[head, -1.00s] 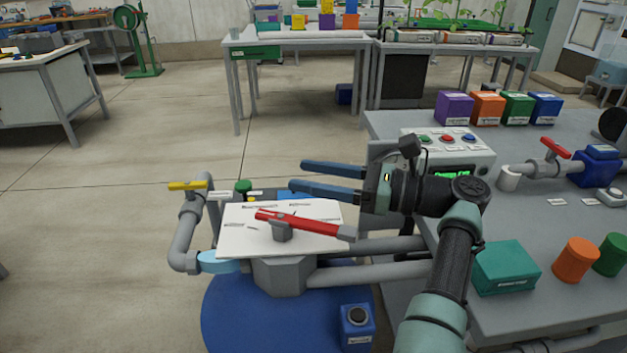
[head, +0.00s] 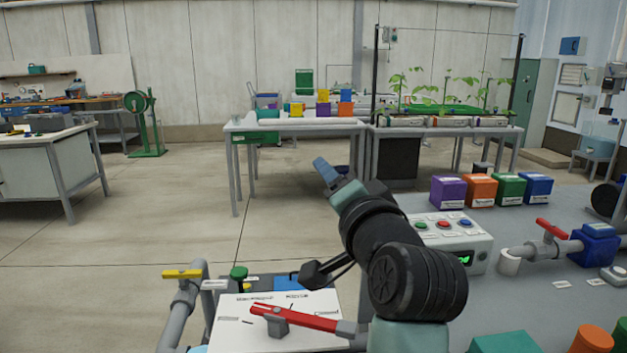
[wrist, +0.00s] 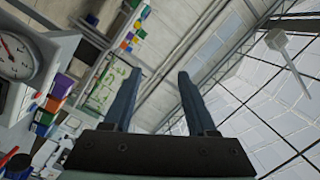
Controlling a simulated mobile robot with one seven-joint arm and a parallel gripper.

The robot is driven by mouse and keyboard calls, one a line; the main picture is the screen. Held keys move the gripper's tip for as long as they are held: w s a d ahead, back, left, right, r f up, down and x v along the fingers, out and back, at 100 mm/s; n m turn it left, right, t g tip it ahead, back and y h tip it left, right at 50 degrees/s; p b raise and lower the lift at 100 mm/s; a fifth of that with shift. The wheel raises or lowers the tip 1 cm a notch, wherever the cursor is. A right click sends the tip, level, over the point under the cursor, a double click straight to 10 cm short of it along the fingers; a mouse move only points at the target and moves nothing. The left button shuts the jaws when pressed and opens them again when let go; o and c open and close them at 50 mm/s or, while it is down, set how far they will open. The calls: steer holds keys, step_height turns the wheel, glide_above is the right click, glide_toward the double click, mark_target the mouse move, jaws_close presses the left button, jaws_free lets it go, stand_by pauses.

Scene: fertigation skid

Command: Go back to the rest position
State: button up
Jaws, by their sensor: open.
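My gripper (head: 327,172) is raised above the skid and points up and away in the head view. In the wrist view its two blue fingers (wrist: 155,90) stand apart with nothing between them. Below it in the head view, a red lever (head: 295,318) lies across the white panel (head: 240,335), well apart from the gripper. The wrist view looks up past the fingers at the roof and wall, with the room tilted.
A control box (head: 470,245) with coloured buttons stands on the grey bench right of my arm. Purple (head: 448,192), orange, green and blue boxes line its back. A yellow-handled valve pipe (head: 183,290) rises at left.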

steer(key=s+a+r+n+t+h, duration=0.2)
steer(key=s+r+n+t, duration=0.25)
steer(key=s+r, duration=0.65)
steer(key=s+a+r+n+t+h, duration=0.15)
steer(key=s+r+n+t, duration=0.4)
steer(key=s, duration=0.85)
step_height(320, 180, up, 28)
steer(key=w+m+p, duration=0.1)
steer(key=p, duration=2.4)
steer(key=shift+w+d+f, duration=0.15)
steer(key=shift+w+d, duration=0.1)
steer(key=shift+h, duration=0.25)
